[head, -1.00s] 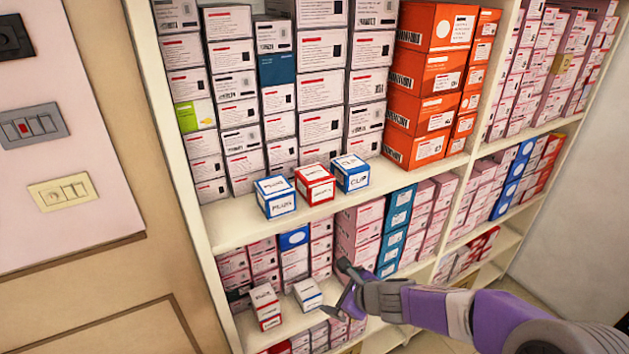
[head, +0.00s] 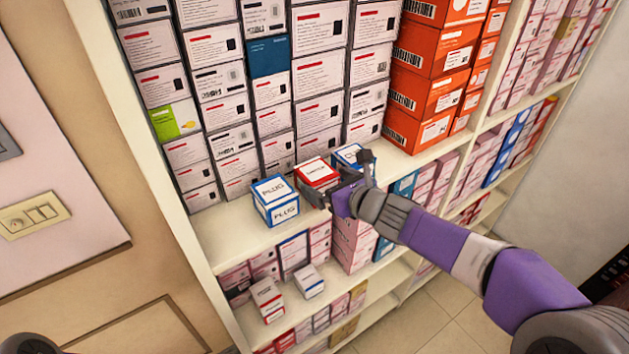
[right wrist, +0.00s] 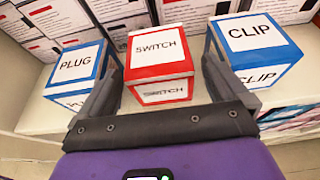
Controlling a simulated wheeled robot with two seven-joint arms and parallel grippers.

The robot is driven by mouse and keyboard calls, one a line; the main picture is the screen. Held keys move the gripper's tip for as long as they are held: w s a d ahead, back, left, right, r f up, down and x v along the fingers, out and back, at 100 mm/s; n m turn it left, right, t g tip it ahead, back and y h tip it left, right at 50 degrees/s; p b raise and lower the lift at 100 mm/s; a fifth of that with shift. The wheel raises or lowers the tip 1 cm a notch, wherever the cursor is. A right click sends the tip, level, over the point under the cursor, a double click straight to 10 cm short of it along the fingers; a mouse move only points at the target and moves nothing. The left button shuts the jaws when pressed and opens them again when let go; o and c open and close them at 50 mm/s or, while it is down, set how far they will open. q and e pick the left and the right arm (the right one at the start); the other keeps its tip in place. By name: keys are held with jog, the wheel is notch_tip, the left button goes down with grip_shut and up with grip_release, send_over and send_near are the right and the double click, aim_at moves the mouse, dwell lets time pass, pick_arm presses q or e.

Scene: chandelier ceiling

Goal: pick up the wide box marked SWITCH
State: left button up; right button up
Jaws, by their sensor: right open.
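The SWITCH box (head: 316,172) is red with a white label. It sits on the shelf between two blue boxes, partly covered by my right gripper in the head view. In the right wrist view the SWITCH box (right wrist: 160,48) stands upright, its top and front labels readable. My right gripper (head: 337,177) is open and empty in front of it. In the right wrist view one finger lies toward each side of the box, near the gaps to its neighbours; I cannot tell whether they touch. My left gripper is not in view.
The blue PLUG box (head: 275,200) stands close on the left and the blue CLIP box (right wrist: 255,48) close on the right. Stacked cartons (head: 319,80) rise behind. Two small boxes stand on the lower shelf (head: 243,312). The shelf left of PLUG is bare.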

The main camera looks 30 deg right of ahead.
aim_at(316, 176)
jog(key=b+x, duration=0.1)
jog(key=x, duration=0.4)
jog(key=shift+w+a, duration=0.1)
jog(key=shift+w, duration=0.05)
jog(key=shift+r, duration=0.1)
jog(key=shift+c, duration=0.3)
jog(key=c, duration=0.9)
jog(key=shift+o, duration=0.2)
